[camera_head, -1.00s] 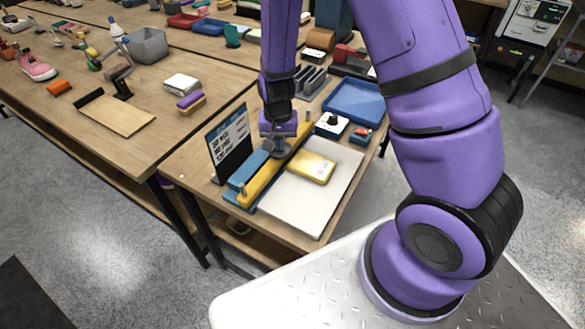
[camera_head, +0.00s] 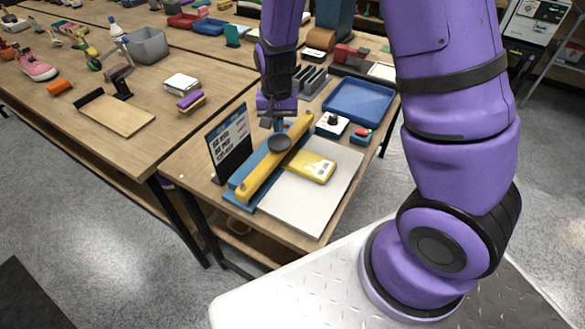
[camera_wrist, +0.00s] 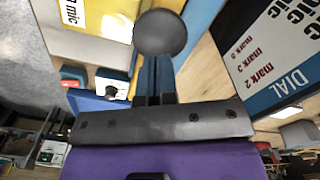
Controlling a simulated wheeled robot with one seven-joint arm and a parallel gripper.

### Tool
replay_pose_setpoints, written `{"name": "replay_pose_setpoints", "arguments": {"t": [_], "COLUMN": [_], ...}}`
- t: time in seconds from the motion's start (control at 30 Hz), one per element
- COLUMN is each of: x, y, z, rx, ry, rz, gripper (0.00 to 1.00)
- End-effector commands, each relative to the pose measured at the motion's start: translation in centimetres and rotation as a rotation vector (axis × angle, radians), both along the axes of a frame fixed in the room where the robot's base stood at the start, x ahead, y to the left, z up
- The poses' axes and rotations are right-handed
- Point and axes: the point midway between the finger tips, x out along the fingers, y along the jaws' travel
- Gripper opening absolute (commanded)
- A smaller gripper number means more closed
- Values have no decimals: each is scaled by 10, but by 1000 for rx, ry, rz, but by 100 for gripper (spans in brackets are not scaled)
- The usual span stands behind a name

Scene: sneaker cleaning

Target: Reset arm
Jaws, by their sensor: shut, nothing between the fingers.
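My gripper (camera_head: 276,123) hangs above the yellow bar (camera_head: 262,175) on the blue base (camera_head: 236,186). Its fingers are shut together and point down, with nothing between them. A dark round knob (camera_head: 279,143) shows at the yellow bar, just below the fingertips. In the wrist view the knob (camera_wrist: 160,33) appears just beyond the shut fingers (camera_wrist: 155,75). I cannot tell whether the tips touch it. A yellow package (camera_head: 312,167) lies on the white board (camera_head: 310,200), right of the bar.
A sign (camera_head: 230,143) stands close on the left of the base. A white box with a black knob (camera_head: 331,125), a red-topped blue box (camera_head: 360,134) and a blue tray (camera_head: 356,100) stand behind right. A larger table (camera_head: 150,150) with several items lies left.

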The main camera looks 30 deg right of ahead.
Motion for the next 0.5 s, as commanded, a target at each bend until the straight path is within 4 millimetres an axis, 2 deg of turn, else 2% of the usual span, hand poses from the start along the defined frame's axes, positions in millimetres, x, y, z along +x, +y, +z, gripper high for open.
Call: {"name": "replay_pose_setpoints", "arguments": {"t": [0.2, 0.5], "x": [0, 0], "y": [0, 0], "z": [12, 13], "rx": [0, 0], "ry": [-1, 0], "rz": [-1, -1], "gripper": [0, 0]}}
